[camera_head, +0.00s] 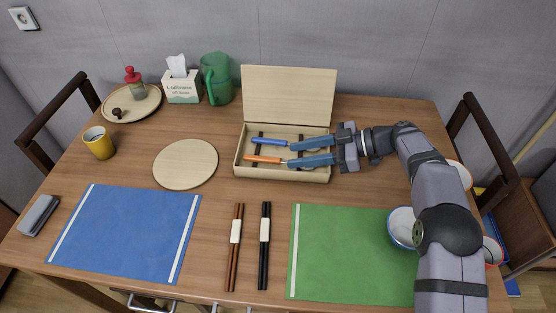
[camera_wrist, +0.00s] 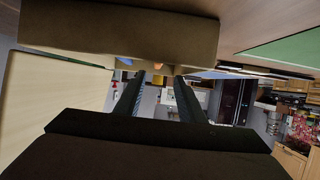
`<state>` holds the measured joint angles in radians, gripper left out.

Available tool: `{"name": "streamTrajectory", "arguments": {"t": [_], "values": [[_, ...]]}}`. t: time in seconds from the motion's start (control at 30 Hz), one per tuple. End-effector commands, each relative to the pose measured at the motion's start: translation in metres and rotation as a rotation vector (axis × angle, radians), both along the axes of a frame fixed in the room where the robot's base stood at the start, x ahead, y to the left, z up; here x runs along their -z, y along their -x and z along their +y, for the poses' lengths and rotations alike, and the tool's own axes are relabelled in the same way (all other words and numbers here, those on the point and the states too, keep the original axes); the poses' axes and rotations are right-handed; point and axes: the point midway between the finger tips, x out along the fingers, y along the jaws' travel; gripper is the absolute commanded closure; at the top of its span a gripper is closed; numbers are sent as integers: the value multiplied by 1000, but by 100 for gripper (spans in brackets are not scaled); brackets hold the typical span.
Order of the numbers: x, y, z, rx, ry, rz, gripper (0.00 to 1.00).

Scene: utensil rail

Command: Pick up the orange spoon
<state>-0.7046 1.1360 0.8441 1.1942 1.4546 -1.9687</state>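The orange spoon (camera_head: 264,159) lies in the open wooden box (camera_head: 258,174), its orange handle pointing left; its right end is hidden by my gripper. A small orange patch (camera_wrist: 158,66) shows between the fingertips in the wrist view, beyond the box wall. A blue-handled utensil (camera_head: 268,142) lies behind the spoon in the same box. My gripper (camera_head: 289,155) reaches over the box from the right, pointing left. Its two fingers are spread apart, with nothing seen held between them. The wrist view also shows the fingers (camera_wrist: 160,76) apart. I cannot tell whether a finger touches the spoon.
The box lid (camera_head: 290,95) stands upright behind it. A round wooden board (camera_head: 186,163) lies left of the box. Black chopsticks (camera_head: 265,270), brown chopsticks (camera_head: 234,268) and a green mat (camera_head: 340,250) lie in front. A green pitcher (camera_head: 220,80) stands behind left.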

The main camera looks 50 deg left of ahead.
Motion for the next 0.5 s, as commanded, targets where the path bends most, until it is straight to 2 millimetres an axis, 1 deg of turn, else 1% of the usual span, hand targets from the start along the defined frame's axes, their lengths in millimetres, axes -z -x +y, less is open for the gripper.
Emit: {"name": "streamTrajectory", "arguments": {"t": [0.2, 0.37, 0.5], "values": [[6, 11, 12, 0, 2, 2, 64], [7, 12, 13, 1, 2, 1, 64], [10, 16, 19, 0, 3, 2, 64]]}}
